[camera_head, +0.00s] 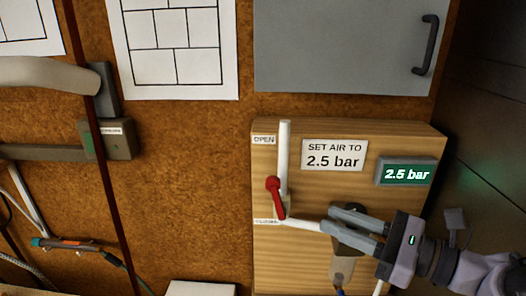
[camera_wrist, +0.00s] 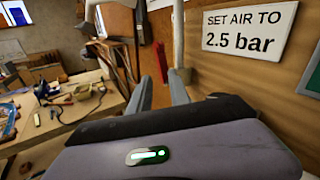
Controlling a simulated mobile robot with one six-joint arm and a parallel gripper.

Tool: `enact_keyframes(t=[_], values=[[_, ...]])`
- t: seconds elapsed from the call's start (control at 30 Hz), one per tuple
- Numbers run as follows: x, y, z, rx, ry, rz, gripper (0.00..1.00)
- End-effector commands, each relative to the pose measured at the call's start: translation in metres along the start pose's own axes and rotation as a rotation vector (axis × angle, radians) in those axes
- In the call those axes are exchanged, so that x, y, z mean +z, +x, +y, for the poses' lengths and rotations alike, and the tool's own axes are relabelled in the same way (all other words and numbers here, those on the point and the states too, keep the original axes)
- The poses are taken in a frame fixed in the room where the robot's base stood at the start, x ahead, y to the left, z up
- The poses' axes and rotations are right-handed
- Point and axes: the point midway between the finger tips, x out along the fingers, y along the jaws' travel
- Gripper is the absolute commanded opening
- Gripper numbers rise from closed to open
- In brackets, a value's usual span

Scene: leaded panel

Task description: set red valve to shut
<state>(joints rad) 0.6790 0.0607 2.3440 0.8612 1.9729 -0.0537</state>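The red valve (camera_head: 275,197) is a red lever on the white pipe at the lower left of the wooden board. Its handle points up, leaning slightly left, toward the OPEN label (camera_head: 264,140). A second label (camera_head: 266,221), partly hidden and hard to read, sits at its lower end. My gripper (camera_head: 328,218) is open and empty, to the right of the lever and apart from it, fingers pointing left. In the wrist view the red lever (camera_wrist: 162,62) shows upright beyond the gap between the two fingertips (camera_wrist: 161,84).
A sign (camera_head: 334,155) reads "SET AIR TO 2.5 bar". A green display (camera_head: 407,173) reads 2.5 bar. A regulator (camera_head: 343,268) sits below my fingers, partly hidden by them. A grey cabinet (camera_head: 340,45) is above. Bare brown wall (camera_head: 185,190) lies left of the board.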

Motion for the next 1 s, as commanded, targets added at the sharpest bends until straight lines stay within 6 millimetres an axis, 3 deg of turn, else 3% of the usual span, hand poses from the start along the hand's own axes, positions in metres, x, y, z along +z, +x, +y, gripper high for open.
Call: enact_keyframes(t=[0.07, 0.3, 0.6, 0.8, 1.0], values=[[0.001, 0.006, -0.004, -0.011, 0.009, -0.015, 0.23], [0.0, 0.07, -0.001, -0.001, 0.007, -0.012, 0.23], [0.001, 0.136, -0.002, -0.004, 0.007, -0.01, 0.23], [0.001, 0.163, -0.003, -0.005, 0.007, -0.01, 0.23], [0.001, 0.172, -0.003, -0.007, 0.007, -0.009, 0.23]])
